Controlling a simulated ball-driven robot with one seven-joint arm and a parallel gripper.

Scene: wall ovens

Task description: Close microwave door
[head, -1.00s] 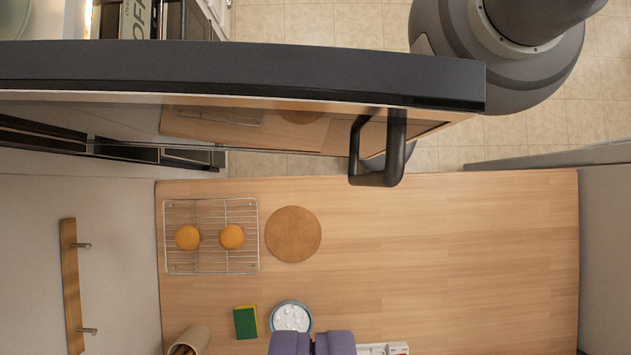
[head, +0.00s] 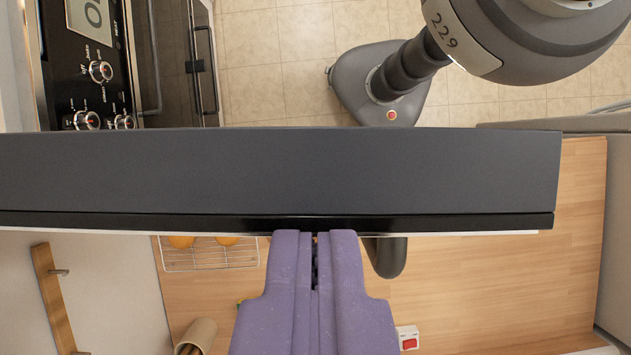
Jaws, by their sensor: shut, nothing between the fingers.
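The microwave door (head: 280,170) is a dark grey slab seen from its top edge. It stands open and runs across the picture from the left edge to the right side. Its black handle (head: 386,257) sticks out below the door, just right of my gripper. My purple gripper (head: 314,236) is shut and empty. Its fingertips are at the lower edge of the door in the picture, left of the handle; I cannot tell whether they touch it. The microwave's body cannot be made out.
A stove with knobs (head: 100,71) is at upper left. Tiled floor (head: 280,60) shows above the door.

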